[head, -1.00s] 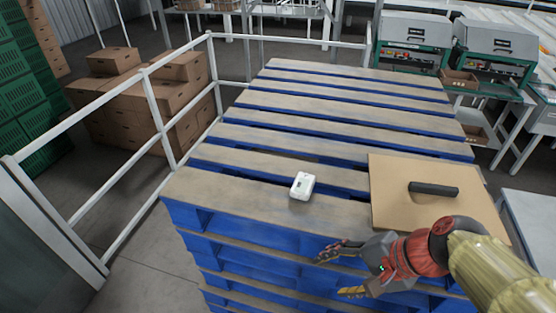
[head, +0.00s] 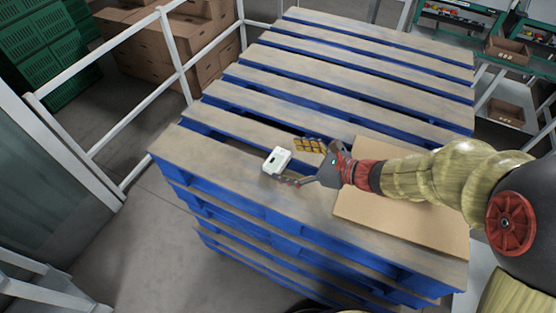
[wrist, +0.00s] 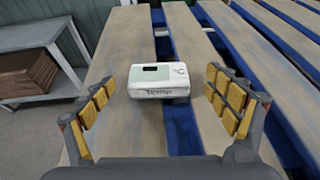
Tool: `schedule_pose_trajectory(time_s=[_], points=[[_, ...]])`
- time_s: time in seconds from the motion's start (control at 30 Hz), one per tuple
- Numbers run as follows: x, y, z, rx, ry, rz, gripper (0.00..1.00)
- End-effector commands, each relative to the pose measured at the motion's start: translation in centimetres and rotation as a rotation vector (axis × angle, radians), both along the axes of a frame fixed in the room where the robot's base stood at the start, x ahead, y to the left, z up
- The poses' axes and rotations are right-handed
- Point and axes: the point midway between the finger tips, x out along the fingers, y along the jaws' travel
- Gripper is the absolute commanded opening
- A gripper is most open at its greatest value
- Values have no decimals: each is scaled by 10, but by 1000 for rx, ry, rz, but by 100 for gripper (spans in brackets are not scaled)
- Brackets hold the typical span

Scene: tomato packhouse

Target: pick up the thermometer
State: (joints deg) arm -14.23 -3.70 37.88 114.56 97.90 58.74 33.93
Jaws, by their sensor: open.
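The thermometer is a small white box (head: 276,160) lying on the top boards of the pallet stack (head: 190,152), near its front left corner. In the wrist view the thermometer (wrist: 158,80) shows a dark display, a round button and the word "Temp" on its near side. My gripper (head: 298,164) is open, low over the boards and just right of the thermometer. In the wrist view its yellow-padded fingers (wrist: 166,104) stand apart to the left and right, with the thermometer ahead between them. Nothing is held.
A flat cardboard piece (head: 390,222) lies on the pallet under my arm. Gaps run between the boards. A white railing (head: 172,50) stands to the left, with cardboard boxes (head: 150,45) behind it. The far boards are clear.

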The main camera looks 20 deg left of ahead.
Motion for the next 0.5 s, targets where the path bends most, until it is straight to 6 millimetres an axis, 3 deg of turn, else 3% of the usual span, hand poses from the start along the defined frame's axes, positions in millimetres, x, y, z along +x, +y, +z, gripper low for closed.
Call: schedule_pose_trajectory(time_s=[0.23, 0.5], points=[[3, 31, -14, 0, 0, 2, 88], [5, 36, -15, 0, -1, 2, 88]])
